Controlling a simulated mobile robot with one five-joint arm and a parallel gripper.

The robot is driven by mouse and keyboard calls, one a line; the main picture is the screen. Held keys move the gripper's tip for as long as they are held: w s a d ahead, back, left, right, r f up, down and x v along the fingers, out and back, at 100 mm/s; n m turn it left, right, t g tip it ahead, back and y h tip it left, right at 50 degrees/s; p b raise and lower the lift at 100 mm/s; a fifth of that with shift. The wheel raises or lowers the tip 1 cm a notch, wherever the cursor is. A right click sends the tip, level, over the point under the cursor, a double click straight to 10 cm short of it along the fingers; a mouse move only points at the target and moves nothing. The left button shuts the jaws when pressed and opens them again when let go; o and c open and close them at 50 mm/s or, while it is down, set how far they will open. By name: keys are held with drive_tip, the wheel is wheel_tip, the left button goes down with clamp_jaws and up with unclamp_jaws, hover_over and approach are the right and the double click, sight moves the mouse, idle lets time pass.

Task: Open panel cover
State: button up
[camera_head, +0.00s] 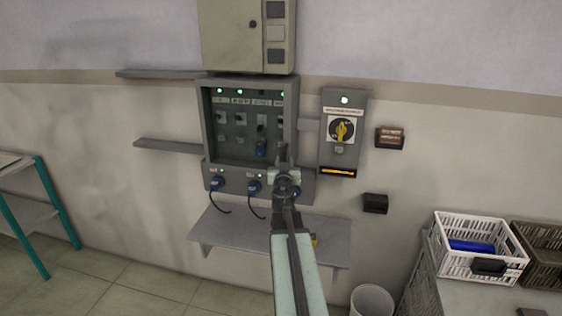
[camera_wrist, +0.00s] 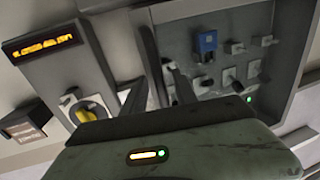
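The grey panel box (camera_head: 208,128) on the wall has its front uncovered, with switches and green lights showing inside.
A switch box with a yellow rotary handle (camera_head: 341,131) is right of the panel. Blue plugs (camera_head: 217,183) with cables hang below it, above a grey shelf (camera_head: 215,232). A white crate (camera_head: 450,262) stands at right; a teal-framed table (camera_head: 52,200) at left.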

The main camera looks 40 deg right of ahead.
drive_tip(key=shift+r, duration=0.1)
clamp_jaws()
idle(1.3)
